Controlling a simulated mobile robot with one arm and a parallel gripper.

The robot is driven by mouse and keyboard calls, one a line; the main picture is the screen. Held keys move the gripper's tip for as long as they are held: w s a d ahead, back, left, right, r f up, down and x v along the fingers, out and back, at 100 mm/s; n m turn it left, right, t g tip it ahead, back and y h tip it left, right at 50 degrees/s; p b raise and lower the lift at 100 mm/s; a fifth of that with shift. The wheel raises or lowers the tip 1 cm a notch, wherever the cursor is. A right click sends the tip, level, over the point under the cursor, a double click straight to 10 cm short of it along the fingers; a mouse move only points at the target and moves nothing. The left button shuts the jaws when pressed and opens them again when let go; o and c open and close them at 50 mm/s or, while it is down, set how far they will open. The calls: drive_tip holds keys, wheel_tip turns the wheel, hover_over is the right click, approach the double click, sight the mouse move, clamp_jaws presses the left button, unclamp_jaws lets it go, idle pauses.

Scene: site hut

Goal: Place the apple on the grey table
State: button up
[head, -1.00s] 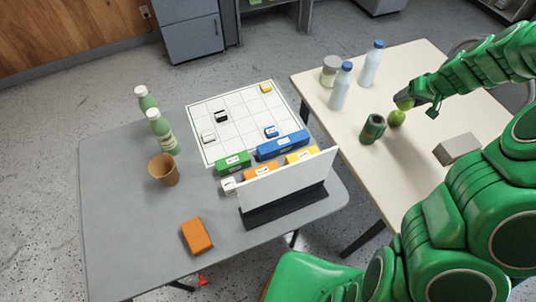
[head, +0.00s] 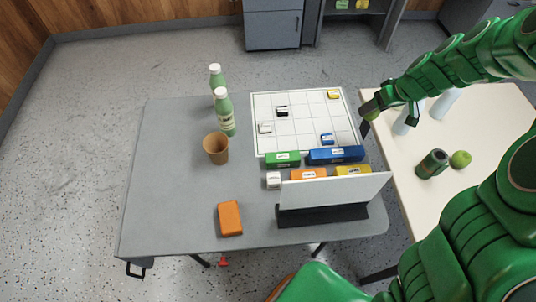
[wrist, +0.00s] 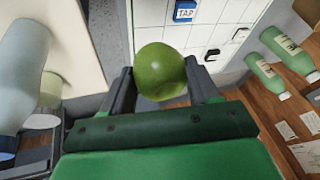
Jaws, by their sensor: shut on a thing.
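My gripper (head: 374,106) is shut on a green apple, held in the air near the right edge of the white grid board, over the gap between the tables. In the wrist view the held apple (wrist: 160,70) sits between the two fingers. The grey table (head: 165,190) fills the middle of the head view, left of the gripper. A second green apple (head: 460,159) stands on the cream table beside a dark green can (head: 432,163).
The white grid board (head: 300,115), colored blocks and an upright white panel (head: 335,190) take up the table's right side. Two green bottles (head: 224,112), a brown cup (head: 216,148) and an orange block (head: 230,218) stand further left. The table's left part is bare.

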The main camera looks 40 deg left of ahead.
drive_tip(key=s+a+n+g, duration=0.2)
drive_tip(key=s+a+n, duration=0.2)
drive_tip(key=s+a, duration=0.55)
drive_tip(key=w+a+f, duration=0.2)
drive_tip(key=w, duration=0.1)
drive_tip(key=w+a+f, duration=0.3)
drive_tip(key=w, duration=0.1)
drive_tip(key=w+a+f, duration=0.3)
drive_tip(key=w, duration=0.1)
drive_tip(key=shift+w+a+f, duration=0.1)
drive_tip(key=shift+w+a, duration=0.1)
drive_tip(key=shift+w, duration=0.05)
drive_tip(key=shift+w+a+f, duration=0.3)
drive_tip(key=shift+w+f, duration=0.15)
drive_tip(key=shift+w+a+f, duration=0.15)
drive_tip(key=shift+f, duration=1.65)
drive_tip(key=shift+f, duration=0.1)
drive_tip(key=o, duration=1.1)
drive_tip(key=shift+o, duration=0.2)
